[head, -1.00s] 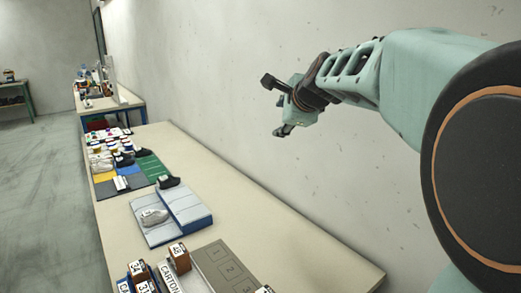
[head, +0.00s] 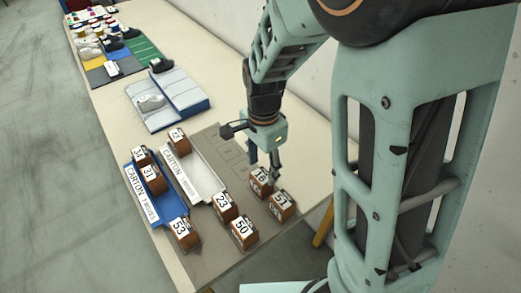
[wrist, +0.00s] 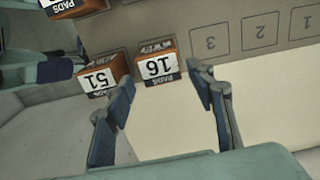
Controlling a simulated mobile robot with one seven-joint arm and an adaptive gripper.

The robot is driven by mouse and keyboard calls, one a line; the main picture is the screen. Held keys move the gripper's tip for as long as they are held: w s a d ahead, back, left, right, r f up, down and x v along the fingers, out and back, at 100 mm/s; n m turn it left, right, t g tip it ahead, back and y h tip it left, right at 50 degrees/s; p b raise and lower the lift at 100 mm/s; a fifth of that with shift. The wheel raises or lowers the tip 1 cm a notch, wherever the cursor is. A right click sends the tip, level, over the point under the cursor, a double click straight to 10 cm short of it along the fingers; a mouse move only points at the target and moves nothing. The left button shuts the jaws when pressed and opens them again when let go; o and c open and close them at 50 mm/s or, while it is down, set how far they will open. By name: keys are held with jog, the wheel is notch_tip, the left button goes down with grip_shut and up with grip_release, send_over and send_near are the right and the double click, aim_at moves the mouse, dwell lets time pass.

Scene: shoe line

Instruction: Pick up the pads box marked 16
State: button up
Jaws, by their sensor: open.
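The pads box marked 16 (head: 262,180) is a small brown box with a white label on the grey mat near the right end of the table. In the wrist view the box marked 16 (wrist: 158,64) shows upside down, beyond and between my fingertips. My gripper (head: 264,165) is open and empty, close to the box in the head view; its fingers partly overlap the box there. In the wrist view my gripper (wrist: 160,85) has both fingers spread apart. The box marked 51 (wrist: 103,76) stands close beside it, beyond the left fingertip.
The box marked 51 (head: 282,206) is the nearest neighbour. Boxes 25 (head: 225,207), 50 (head: 244,233) and 53 (head: 185,234) stand nearby. A blue carton tray (head: 153,209) and a white carton tray (head: 203,180) lie left. Numbered mat squares (wrist: 260,32) are empty.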

aim_at(262, 175)
notch_tip(262, 175, down, 5)
jog(key=shift+a+f, duration=0.1)
jog(key=shift+c, duration=0.3)
jog(key=c, duration=0.9)
